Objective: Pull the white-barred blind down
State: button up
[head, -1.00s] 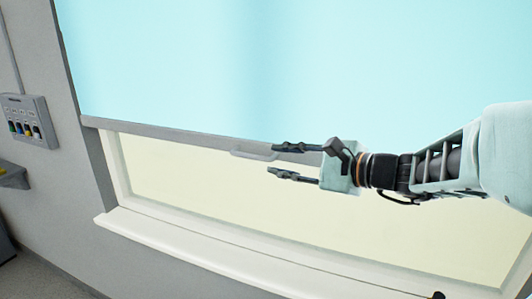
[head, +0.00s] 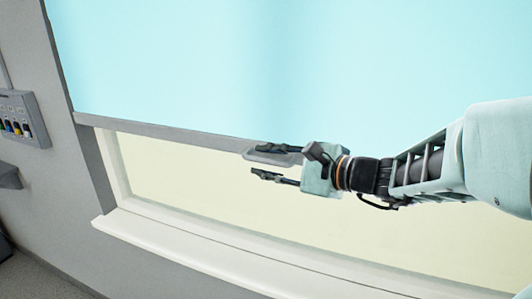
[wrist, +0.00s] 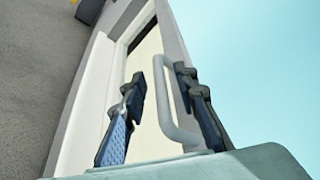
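The light blue blind (head: 180,60) covers the upper part of the window, with a pale grey bar (head: 170,132) along its lower edge. A grey loop handle (head: 270,158) is on this bar, partly hidden by my gripper. My gripper (head: 260,161) is open at the handle, one finger above the other in the head view. In the wrist view, the handle (wrist: 168,100) runs between the two fingers of my gripper (wrist: 160,78), nearer the right finger. I cannot tell whether that finger touches it.
Below the bar, the cream window pane (head: 200,180) is uncovered down to the white sill (head: 170,245). A grey switch panel (head: 22,118) with coloured knobs is on the wall at the left. The space in front of the pane looks clear.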

jog(key=shift+w+a, duration=0.2)
jog(key=shift+a, duration=0.05)
jog(key=shift+c, duration=0.3)
grip_shut()
